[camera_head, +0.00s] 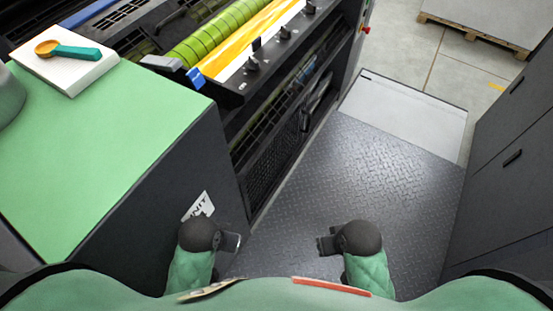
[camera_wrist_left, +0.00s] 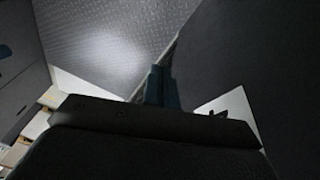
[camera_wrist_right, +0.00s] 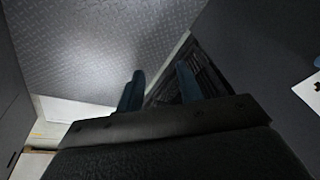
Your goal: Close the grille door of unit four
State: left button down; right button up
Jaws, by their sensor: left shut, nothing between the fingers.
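The dark grille door (camera_head: 268,172) shows in the head view low on the side of the printing machine, right of the green-topped cabinet. Part of a dark grille (camera_wrist_right: 203,72) also shows beyond the fingers in the right wrist view. How far the door stands open I cannot tell. A white UNIT label (camera_head: 199,206) is on the cabinet's dark side; its number is hidden. My left gripper (camera_head: 231,243) is shut and empty beside that side. My right gripper (camera_head: 325,244) is open and empty over the floor plate, apart from the grille.
A white block (camera_head: 68,66) with a green-handled scoop (camera_head: 70,50) lies on the green cabinet top (camera_head: 90,150). Dark cabinets (camera_head: 511,150) stand at the right. The tread-plate floor (camera_head: 370,180) between is clear. A pallet (camera_head: 475,35) stands at the far right.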

jog(key=shift+a, duration=0.25)
jog(key=shift+a+r, duration=0.1)
jog(key=shift+a, duration=0.05)
